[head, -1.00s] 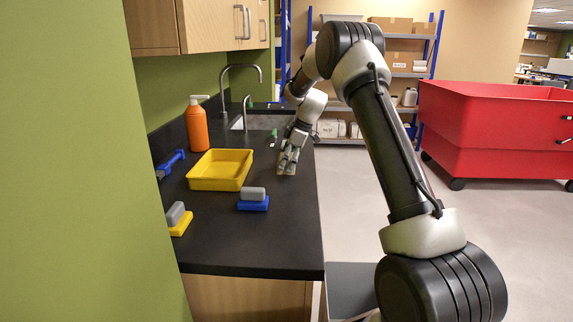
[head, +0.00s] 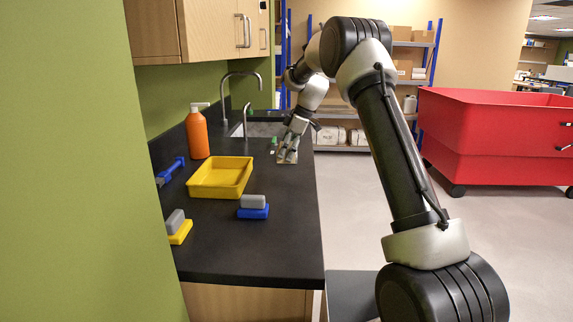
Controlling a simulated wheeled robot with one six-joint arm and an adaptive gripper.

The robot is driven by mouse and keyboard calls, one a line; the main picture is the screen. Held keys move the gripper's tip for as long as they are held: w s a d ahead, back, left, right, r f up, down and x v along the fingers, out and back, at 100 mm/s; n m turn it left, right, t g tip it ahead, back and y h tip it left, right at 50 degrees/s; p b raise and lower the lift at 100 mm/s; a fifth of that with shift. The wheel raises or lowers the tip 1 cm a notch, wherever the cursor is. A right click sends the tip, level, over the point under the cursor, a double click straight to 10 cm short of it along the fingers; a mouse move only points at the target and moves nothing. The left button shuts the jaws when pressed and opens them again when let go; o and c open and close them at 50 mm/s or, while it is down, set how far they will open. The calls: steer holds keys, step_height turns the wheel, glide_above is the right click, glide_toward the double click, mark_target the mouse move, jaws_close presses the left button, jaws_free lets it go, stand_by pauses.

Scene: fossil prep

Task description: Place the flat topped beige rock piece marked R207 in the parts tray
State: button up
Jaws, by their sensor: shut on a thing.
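My gripper (head: 288,153) is low over the right edge of the black counter, to the right of the yellow tray. It is shut on a small beige piece (head: 287,161), of which only a little shows below the fingers. Its marking cannot be read at this size, and I cannot tell whether it touches the counter. The yellow parts tray (head: 221,193) lies on the counter at the left of my gripper, with its inside looking empty.
An orange pump bottle (head: 197,134) stands behind the tray. A blue tool (head: 170,171) lies at the left. Grey blocks on a blue base (head: 253,212) and a yellow base (head: 181,232) stand in front. A sink and faucet (head: 240,90) are behind.

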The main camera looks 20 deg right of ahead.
mark_target(280, 146)
steer(key=a+r, duration=0.2)
steer(key=shift+a+r, duration=0.1)
steer(key=shift+r, duration=0.25)
steer(key=shift+w+a, duration=0.85)
steer(key=shift+a, duration=8)
step_height(280, 146, down, 9)
steer(key=shift+f, duration=0.1)
steer(key=shift+f, duration=0.1)
steer(key=o, duration=1.4)
steer(key=shift+o, duration=0.2)
steer(key=v, duration=1.2)
steer(key=shift+r, duration=0.2)
